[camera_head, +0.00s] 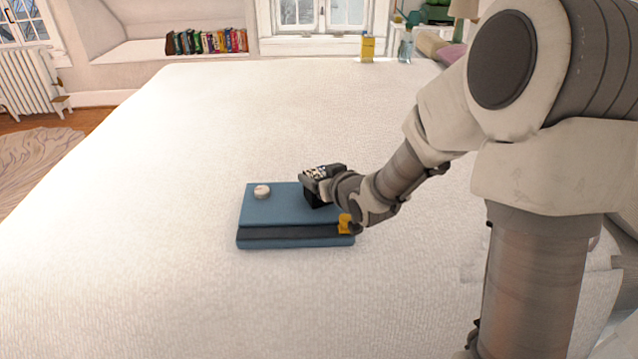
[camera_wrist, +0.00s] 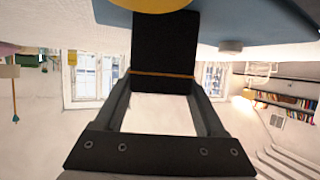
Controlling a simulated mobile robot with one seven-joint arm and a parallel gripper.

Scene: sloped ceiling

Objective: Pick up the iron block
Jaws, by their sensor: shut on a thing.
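The iron block (camera_head: 314,194) looks like the dark block under the end of my gripper, above the blue book-like thing (camera_head: 278,208). In the wrist view, a flat black block (camera_wrist: 165,42) shows between the fingers. My gripper (camera_head: 325,175) is shut on it, with its fingers reaching away from the arm. In the wrist view my gripper (camera_wrist: 163,95) shows as a dark frame. Whether the block touches the blue surface I cannot tell. My wrist hides part of the blue thing's right side.
All rests on a wide white bed (camera_head: 150,240). A small round whitish thing (camera_head: 262,191) lies on the blue thing's far left. A yellow piece (camera_head: 345,223) is at its near right, by my wrist. A yellow box (camera_head: 367,47) stands far back. The bed's left half is clear.

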